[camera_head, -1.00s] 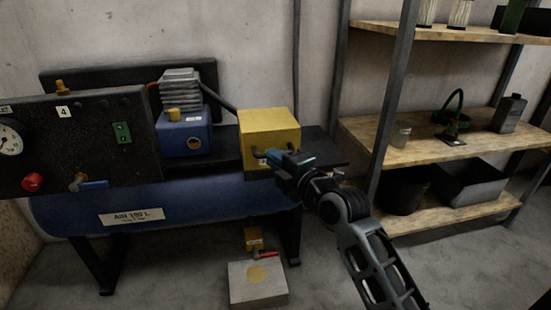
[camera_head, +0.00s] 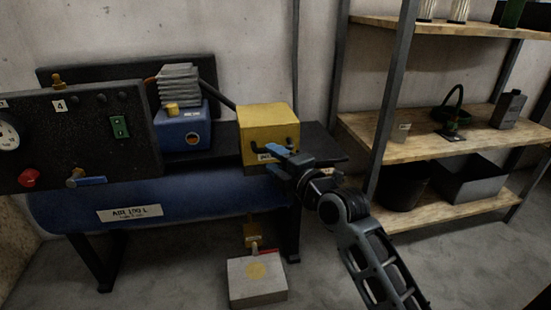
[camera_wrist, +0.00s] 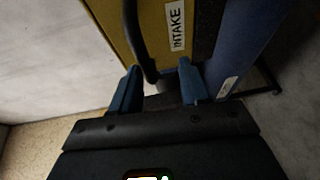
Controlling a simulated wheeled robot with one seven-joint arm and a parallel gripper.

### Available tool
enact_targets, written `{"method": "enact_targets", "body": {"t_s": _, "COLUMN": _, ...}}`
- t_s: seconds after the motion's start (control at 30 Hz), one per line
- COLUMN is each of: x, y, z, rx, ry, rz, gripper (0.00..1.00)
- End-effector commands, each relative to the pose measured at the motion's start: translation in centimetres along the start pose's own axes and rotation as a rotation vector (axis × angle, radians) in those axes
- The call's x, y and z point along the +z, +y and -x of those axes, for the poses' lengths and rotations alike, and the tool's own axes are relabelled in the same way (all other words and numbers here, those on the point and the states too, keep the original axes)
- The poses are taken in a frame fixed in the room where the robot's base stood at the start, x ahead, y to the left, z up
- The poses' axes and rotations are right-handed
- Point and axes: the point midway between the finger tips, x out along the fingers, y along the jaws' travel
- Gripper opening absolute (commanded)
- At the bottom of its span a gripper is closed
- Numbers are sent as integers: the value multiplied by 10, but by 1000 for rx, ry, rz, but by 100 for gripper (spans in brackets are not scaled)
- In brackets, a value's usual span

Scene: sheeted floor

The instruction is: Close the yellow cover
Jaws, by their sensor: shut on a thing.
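The yellow cover (camera_head: 268,117) is box-shaped and sits at the right end of the dark top plate of the blue air tank. Its face has a black curved handle and an "INTAKE" label; in the wrist view the yellow face (camera_wrist: 152,22), handle (camera_wrist: 137,45) and label (camera_wrist: 176,25) are close. My gripper (camera_head: 277,154) is at the lower front of the cover. In the wrist view its blue fingers (camera_wrist: 157,88) are on either side of the lower end of the handle, shut on it. The exact contact is partly hidden, and I cannot tell how far the cover is open.
The blue tank (camera_head: 190,198) and a dark control panel (camera_head: 110,150) stand left. A blue pump block (camera_head: 181,132) is left of the cover. A grey block (camera_head: 256,282) lies on the floor below. A wooden shelf (camera_head: 440,150) with a dark post stands right.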

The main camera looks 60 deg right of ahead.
Motion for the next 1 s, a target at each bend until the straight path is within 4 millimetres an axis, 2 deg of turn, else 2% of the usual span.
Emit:
{"method": "enact_targets", "body": {"t_s": 0.63, "x": 0, "y": 3, "z": 2, "rx": 5, "ry": 0, "rz": 1, "gripper": 40}}
{"method": "enact_targets", "body": {"t_s": 0.77, "x": 0, "y": 3, "z": 12, "rx": 2, "ry": 0, "rz": 1, "gripper": 40}}
{"method": "enact_targets", "body": {"t_s": 1.0, "x": -1, "y": 3, "z": 46, "rx": 2, "ry": 1, "rz": 2, "gripper": 40}}
